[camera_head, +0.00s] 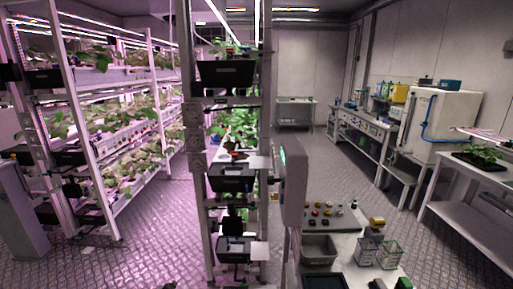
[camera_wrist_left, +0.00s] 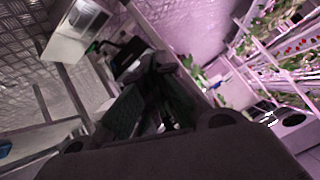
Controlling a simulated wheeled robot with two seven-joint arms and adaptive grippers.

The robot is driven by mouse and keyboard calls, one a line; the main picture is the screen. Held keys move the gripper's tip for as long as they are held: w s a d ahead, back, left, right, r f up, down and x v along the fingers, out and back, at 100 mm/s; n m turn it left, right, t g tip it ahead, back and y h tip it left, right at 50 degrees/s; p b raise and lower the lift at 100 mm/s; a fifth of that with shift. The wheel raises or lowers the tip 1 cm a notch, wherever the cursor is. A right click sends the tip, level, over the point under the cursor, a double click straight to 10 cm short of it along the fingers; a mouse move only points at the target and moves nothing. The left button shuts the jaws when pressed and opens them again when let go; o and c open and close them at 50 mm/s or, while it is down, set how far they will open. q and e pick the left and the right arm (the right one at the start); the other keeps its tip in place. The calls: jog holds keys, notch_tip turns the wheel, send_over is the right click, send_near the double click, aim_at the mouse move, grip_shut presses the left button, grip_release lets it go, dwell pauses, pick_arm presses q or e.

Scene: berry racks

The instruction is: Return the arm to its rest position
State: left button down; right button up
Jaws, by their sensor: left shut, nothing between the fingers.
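My left gripper (camera_wrist_left: 160,68) shows in the left wrist view as two dark fingers that come together at their tips. It is shut with nothing visible between the fingers. The wrist view is strongly tilted, and the dark gripper body fills its lower middle.
Plant racks (camera_head: 85,130) stand at left, and a rack column with black boxes (camera_head: 225,75) stands in the middle. A cart (camera_head: 345,247) with a grey bin (camera_head: 318,249) and wire baskets (camera_head: 389,254) is at front right. The tiled floor (camera_head: 160,235) between is clear.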

pick_arm(q)
jog(key=s+d+f+n+g, duration=0.1)
jog(key=s+f+g, duration=0.2)
jog(key=s+f, duration=0.95)
jog(key=s+d+f+g, duration=0.1)
jog(key=s+f+g, duration=0.1)
jog(key=s+f, duration=1.05)
jog(key=s+d+f+g, duration=0.1)
jog(key=s+d+f, duration=0.1)
jog(key=s, duration=1)
jog(key=s+d+f+n+g, duration=0.1)
jog(key=s+d, duration=0.3)
jog(key=s, duration=0.8)
jog(key=s+d+f+g, duration=0.2)
jog(key=s+d+f, duration=0.1)
jog(key=s, duration=0.9)
jog(key=shift+s+d+f+g+h, duration=0.2)
jog(key=shift+s+d+g+h, duration=0.1)
jog(key=shift+s+h, duration=0.1)
jog(key=shift+w+a, duration=0.1)
